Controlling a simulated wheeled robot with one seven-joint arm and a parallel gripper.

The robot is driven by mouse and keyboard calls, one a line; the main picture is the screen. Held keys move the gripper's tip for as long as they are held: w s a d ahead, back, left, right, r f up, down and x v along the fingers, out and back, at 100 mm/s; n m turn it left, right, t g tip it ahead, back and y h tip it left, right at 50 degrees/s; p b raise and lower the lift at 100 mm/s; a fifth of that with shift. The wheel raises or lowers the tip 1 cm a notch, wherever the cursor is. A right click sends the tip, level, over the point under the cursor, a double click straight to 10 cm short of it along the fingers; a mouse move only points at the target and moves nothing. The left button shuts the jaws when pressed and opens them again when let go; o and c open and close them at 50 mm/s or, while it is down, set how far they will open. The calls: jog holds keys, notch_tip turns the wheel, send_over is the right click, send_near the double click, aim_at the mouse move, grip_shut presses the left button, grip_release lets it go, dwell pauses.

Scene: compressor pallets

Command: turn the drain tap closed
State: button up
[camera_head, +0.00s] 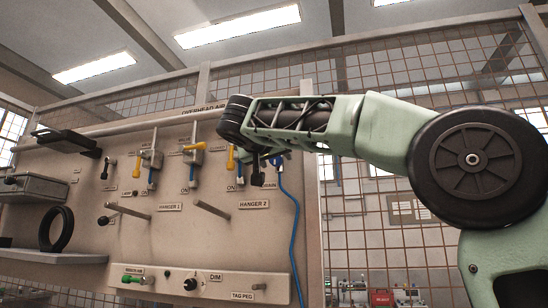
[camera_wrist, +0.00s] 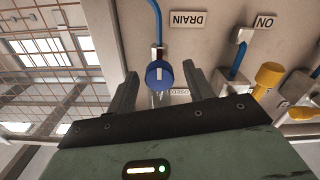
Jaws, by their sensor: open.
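The drain tap (camera_wrist: 159,76) shows in the wrist view as a round blue knob on a short metal fitting, next to the DRAIN label (camera_wrist: 188,20). My gripper (camera_wrist: 160,70) is open, with one dark finger on each side of the blue knob. There is a visible gap on both sides, and I cannot tell its depth from the knob. In the head view my gripper (camera_head: 257,178) is at the panel's right side, and a bit of the blue tap (camera_head: 277,160) shows beside it. The tap's turn position is unclear.
Yellow-handled valves (camera_head: 231,158) with ON labels sit left of my gripper; one yellow handle (camera_wrist: 268,76) is close by in the wrist view. A blue hose (camera_head: 297,225) hangs below the tap. Two hanger pegs (camera_head: 212,209) stick out lower down. Wire mesh (camera_head: 375,215) stands to the right.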

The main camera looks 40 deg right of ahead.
jog(key=c, duration=1)
jog(key=shift+n, duration=0.4)
jog(key=shift+n+p, duration=1.8)
jog(key=shift+n, duration=6.7)
jog(key=shift+f, duration=0.1)
jog(key=o, duration=1)
